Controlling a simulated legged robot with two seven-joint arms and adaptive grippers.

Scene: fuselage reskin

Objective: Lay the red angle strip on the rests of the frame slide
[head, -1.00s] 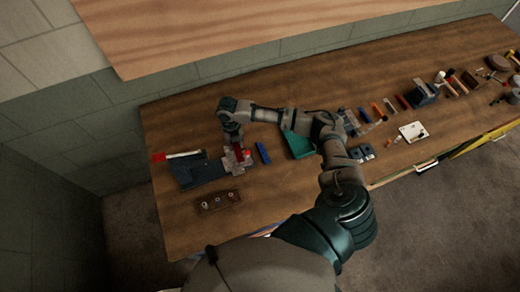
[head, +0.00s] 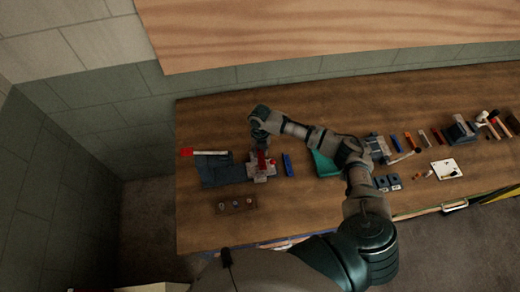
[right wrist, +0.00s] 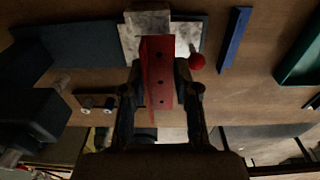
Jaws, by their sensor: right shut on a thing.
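My right gripper (right wrist: 156,85) is shut on the red angle strip (right wrist: 159,72), a red piece with a row of dark holes. In the head view the strip (head: 261,160) shows small below my right gripper (head: 262,152). It is over a pale grey metal block (head: 262,177) that looks like part of the frame slide, beside a dark blue fixture (head: 222,173). In the right wrist view the strip's far end overlaps the pale block (right wrist: 130,42); I cannot tell whether it touches. A red ball knob (right wrist: 196,63) is just right of the strip. My left gripper is not in view.
A blue bar (head: 287,165) and a green bin (head: 324,163) lie to the right. A brown block with several holes (head: 236,204) is in front. A red-ended tool (head: 187,152) is at the left. Several tools and parts crowd the bench's right side.

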